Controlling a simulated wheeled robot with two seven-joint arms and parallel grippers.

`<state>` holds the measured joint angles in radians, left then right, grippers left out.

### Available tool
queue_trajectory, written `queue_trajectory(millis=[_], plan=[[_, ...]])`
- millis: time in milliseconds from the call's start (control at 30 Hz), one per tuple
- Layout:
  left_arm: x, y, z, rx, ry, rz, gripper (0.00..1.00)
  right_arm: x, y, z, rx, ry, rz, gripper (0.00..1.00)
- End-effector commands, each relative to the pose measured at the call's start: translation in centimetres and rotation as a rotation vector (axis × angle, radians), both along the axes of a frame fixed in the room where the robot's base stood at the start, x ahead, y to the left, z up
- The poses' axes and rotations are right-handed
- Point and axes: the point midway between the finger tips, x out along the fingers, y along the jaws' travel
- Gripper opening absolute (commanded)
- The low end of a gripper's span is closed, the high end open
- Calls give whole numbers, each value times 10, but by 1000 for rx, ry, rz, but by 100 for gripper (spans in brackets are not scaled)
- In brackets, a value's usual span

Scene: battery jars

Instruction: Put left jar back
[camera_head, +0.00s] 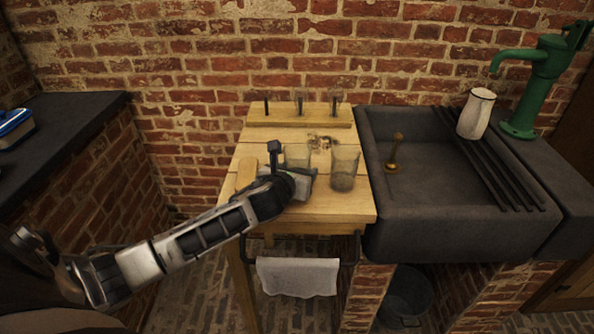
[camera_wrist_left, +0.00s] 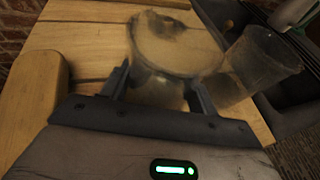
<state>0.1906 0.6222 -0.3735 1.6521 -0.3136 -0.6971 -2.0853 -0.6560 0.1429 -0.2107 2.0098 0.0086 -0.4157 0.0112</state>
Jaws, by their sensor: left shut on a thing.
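The left jar, a clear glass, stands on the wooden table (camera_head: 330,212); it shows just beyond my left gripper in the head view (camera_head: 297,154) and between the fingers in the wrist view (camera_wrist_left: 172,50). My left gripper (camera_wrist_left: 160,92) is shut on this jar, with a finger on each side. A second glass jar (camera_head: 344,168) stands upright to its right, apart from the gripper in the head view; it also shows at the right of the wrist view (camera_wrist_left: 258,62). My right gripper is in neither view.
A wooden rack (camera_head: 299,116) with upright rods stands at the table's back. A rounded wooden piece (camera_head: 247,172) lies at the left. A dark stone sink (camera_head: 440,215) adjoins the table's right, with a white jug (camera_head: 476,113). A cloth (camera_head: 297,277) hangs in front.

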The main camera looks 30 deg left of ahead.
Motion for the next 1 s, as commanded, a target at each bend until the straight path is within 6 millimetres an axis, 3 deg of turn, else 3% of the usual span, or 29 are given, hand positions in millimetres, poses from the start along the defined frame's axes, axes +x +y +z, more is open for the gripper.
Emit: queue_trajectory(millis=[67,100,167,567,1000], plan=[[0,0,-2,1,-2,0,29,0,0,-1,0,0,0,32],[0,0,-3,0,0,1,68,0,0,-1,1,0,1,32],[0,0,-2,0,1,1,81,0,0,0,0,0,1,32],[-6,-1,2,2,2,-2,81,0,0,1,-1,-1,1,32],[-85,-21,33,1,1,-2,81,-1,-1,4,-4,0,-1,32]])
